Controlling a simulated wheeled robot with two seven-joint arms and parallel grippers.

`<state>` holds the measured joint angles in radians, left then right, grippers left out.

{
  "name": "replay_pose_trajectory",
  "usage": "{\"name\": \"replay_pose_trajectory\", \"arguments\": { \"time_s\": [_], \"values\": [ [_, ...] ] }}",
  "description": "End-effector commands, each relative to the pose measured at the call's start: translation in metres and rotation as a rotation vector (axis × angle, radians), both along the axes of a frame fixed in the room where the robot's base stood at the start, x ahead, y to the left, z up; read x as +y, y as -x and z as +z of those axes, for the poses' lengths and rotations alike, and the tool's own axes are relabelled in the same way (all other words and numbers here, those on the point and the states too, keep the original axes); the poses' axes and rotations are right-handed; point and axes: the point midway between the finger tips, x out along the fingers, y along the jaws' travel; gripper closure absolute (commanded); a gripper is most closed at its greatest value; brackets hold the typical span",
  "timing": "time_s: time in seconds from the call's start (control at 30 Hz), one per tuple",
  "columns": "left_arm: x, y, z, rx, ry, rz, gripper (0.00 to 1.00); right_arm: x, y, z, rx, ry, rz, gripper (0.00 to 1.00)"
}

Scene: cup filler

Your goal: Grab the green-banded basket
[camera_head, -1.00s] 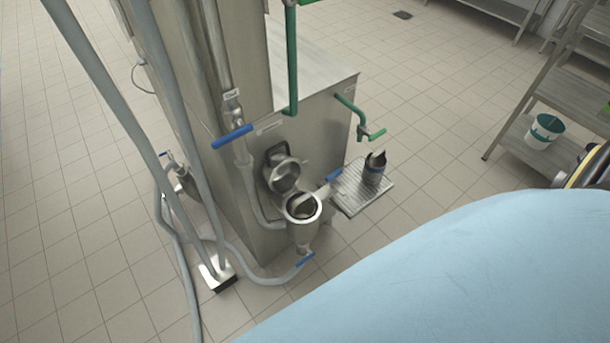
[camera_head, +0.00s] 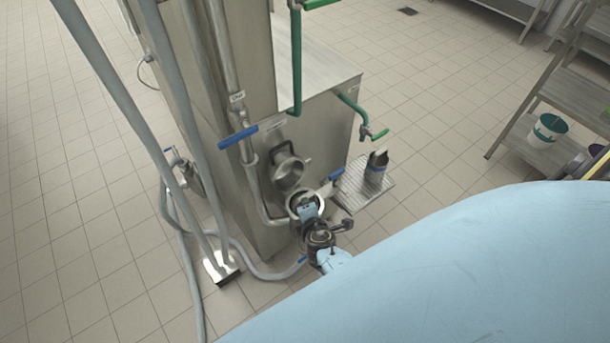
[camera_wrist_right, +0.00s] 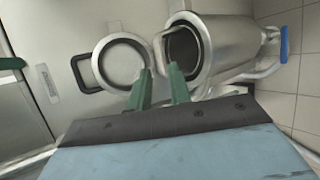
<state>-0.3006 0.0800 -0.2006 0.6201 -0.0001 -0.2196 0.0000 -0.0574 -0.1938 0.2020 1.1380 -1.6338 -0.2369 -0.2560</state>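A white bucket-like basket with a green band (camera_head: 547,130) stands on the lower shelf at the right. My right gripper (camera_wrist_right: 160,72) is at the mouth of the round steel housing (camera_wrist_right: 225,45). Its two green fingers are apart, with the end of a light metal bar (camera_wrist_right: 158,50) at the housing's rim lying between or just beyond the tips; I cannot tell if they touch it. The housing's inside (camera_wrist_right: 182,45) is dark, and I see no green band there. In the head view my right gripper (camera_head: 305,208) hides part of the housing. My left gripper is out of view.
The housing's round lid (camera_head: 288,171) is swung open against the steel machine. Grey hoses run down at the left. The tiled floor is mostly clear.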

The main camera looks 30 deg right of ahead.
Motion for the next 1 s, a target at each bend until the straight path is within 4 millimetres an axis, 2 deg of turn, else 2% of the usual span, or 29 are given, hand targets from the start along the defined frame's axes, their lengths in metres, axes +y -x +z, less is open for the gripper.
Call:
{"name": "replay_pose_trajectory", "arguments": {
  "time_s": [0.23, 0.5, 0.83, 1.0],
  "values": [
    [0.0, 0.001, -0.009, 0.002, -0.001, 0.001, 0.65, -0.007, -0.016, -0.011, 0.001, 0.0, -0.002, 0.8],
    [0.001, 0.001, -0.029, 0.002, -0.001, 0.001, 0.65, -0.019, -0.047, -0.032, 0.0, 0.0, -0.001, 0.8],
    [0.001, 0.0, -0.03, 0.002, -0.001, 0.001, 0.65, -0.021, -0.053, -0.034, 0.001, -0.003, -0.002, 0.8],
    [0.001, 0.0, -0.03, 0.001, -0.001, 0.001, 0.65, -0.021, -0.053, -0.034, 0.001, -0.003, -0.002, 1.0]
  ]
}}
